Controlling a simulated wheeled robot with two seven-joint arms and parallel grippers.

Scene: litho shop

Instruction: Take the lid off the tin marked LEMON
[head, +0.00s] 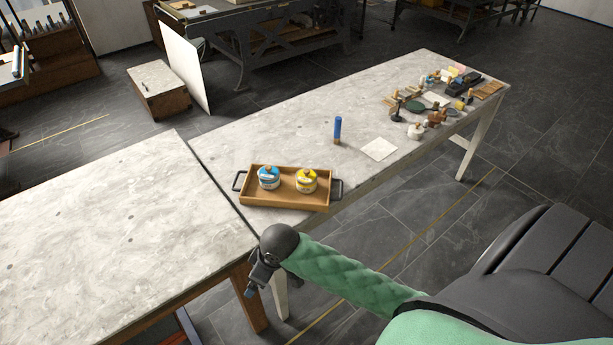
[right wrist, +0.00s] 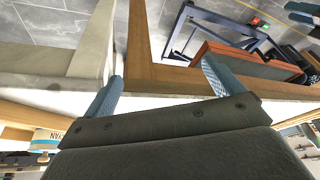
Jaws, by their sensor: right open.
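A wooden tray (head: 285,200) with dark handles stands on the stone-topped table. In it are a blue tin (head: 268,178) on the left and a yellow tin (head: 306,181) on the right, each with a knobbed lid on. Their labels are too small to read in the head view. The right wrist view shows part of a tin (right wrist: 45,139) with letters ending in "YAN"; I see no LEMON label. My right gripper (head: 250,291), also in the right wrist view (right wrist: 160,80), is open and empty, in front of the table edge, below and left of the tray. My left gripper is out of view.
A second stone-topped table (head: 100,235) adjoins at the left. Several tools and a white pot (head: 415,132) crowd the far right end. The tabletop behind the tray is clear.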

